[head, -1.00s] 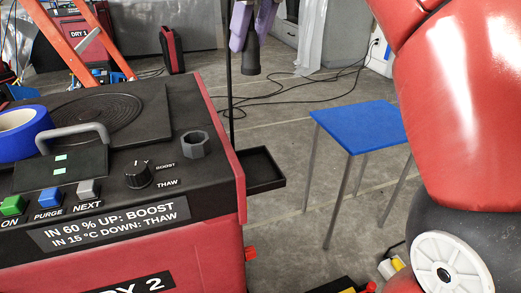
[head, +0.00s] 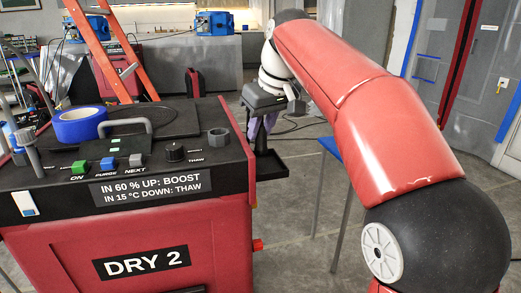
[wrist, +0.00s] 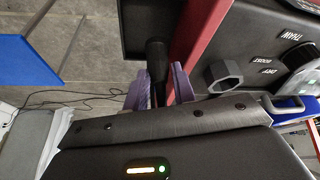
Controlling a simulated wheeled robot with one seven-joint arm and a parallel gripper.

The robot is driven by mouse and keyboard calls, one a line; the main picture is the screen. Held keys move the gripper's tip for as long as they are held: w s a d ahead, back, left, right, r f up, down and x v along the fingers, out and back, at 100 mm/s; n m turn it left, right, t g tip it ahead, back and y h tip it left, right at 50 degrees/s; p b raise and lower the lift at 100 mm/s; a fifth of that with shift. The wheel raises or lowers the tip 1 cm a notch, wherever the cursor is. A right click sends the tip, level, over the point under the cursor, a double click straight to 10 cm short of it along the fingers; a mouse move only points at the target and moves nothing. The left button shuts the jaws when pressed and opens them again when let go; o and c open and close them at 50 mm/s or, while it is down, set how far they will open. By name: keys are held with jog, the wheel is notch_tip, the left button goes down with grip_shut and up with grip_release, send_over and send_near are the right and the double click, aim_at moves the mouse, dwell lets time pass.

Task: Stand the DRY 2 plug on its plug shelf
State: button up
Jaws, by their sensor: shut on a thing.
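The DRY 2 machine (head: 150,262) is a red and black unit at the left of the head view. Its plug shelf (head: 272,168) is a small black tray on the right side; it also shows in the wrist view (wrist: 150,14). My gripper (wrist: 158,88) has purple fingers shut on a dark plug (wrist: 155,58). In the head view my gripper (head: 262,132) is pointing down just over the shelf, partly hidden by my wrist. The plug looks roughly upright; I cannot tell whether it touches the shelf.
A hexagonal socket (head: 218,138) rises from the machine top, left of my gripper. A blue tape roll (head: 80,126) and handle (head: 125,123) are farther left. A blue table (head: 331,148) stands to the right, partly behind my arm. Cables lie on the floor behind.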

aim_at(266, 129)
jog(key=f+b, duration=0.1)
jog(key=f, duration=0.1)
jog(key=w+f+b, duration=0.1)
jog(key=b, duration=0.1)
jog(key=shift+d+f, duration=0.2)
jog(key=shift+f, duration=0.2)
jog(key=shift+s+r, duration=0.15)
jog(key=shift+s, duration=0.05)
jog(key=shift+s+f, duration=0.1)
jog(key=shift+f, duration=0.15)
jog(key=o, duration=0.7)
jog(key=shift+s+r, duration=0.1)
jog(key=shift+r, duration=0.4)
jog(key=p+v, duration=0.4)
jog(key=v, duration=0.7)
jog(key=shift+r, duration=0.25)
